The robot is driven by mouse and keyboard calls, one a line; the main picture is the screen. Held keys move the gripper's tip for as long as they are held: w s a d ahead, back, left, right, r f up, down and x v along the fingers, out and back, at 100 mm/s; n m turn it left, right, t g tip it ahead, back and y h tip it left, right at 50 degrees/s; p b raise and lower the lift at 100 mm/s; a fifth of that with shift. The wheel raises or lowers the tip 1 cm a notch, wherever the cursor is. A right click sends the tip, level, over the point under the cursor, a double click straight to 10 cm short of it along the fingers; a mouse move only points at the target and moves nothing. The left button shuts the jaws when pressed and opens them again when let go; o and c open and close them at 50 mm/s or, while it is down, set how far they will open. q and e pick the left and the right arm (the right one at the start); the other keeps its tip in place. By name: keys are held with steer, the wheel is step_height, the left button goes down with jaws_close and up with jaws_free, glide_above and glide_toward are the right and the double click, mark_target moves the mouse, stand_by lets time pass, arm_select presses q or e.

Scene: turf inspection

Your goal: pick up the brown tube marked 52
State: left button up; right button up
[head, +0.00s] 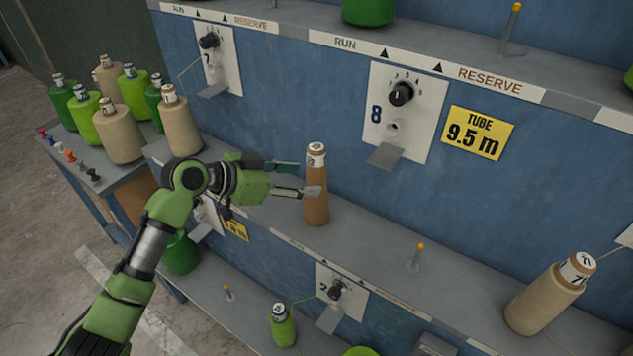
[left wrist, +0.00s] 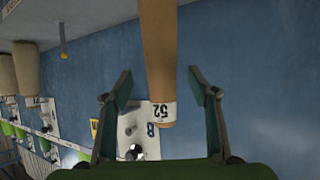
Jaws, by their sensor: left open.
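The brown tube marked 52 (head: 316,205) stands upright on the grey shelf in the head view, below and left of the panel marked 8. Its white label band is near the top. In the left wrist view the tube (left wrist: 158,60) appears upside down, with 52 readable on its band, between the two fingers. My left gripper (head: 300,178) is open, with its fingers reaching to the tube from the left. In the left wrist view the left gripper (left wrist: 160,85) shows a gap between each finger and the tube. My right gripper is not in view.
A tan cone (head: 545,298) stands at the right on the same shelf, past an empty peg (head: 415,258). A side table (head: 82,150) at the left holds several green and tan cones. The blue wall with panel 8 (head: 408,112) rises behind the tube.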

mark_target(308, 178)
arm_select(q)
steer(key=shift+w+d+f, duration=0.15)
steer(key=shift+w+d, duration=0.15)
steer(key=shift+d, duration=0.1)
steer(key=p+x, duration=0.2)
steer(key=x, duration=0.2)
steer(key=shift+w, duration=0.1)
steer(key=shift+w+d+f, duration=0.1)
steer(key=shift+d+f, duration=0.05)
steer(key=shift+f, duration=0.05)
steer(key=c, duration=1.2)
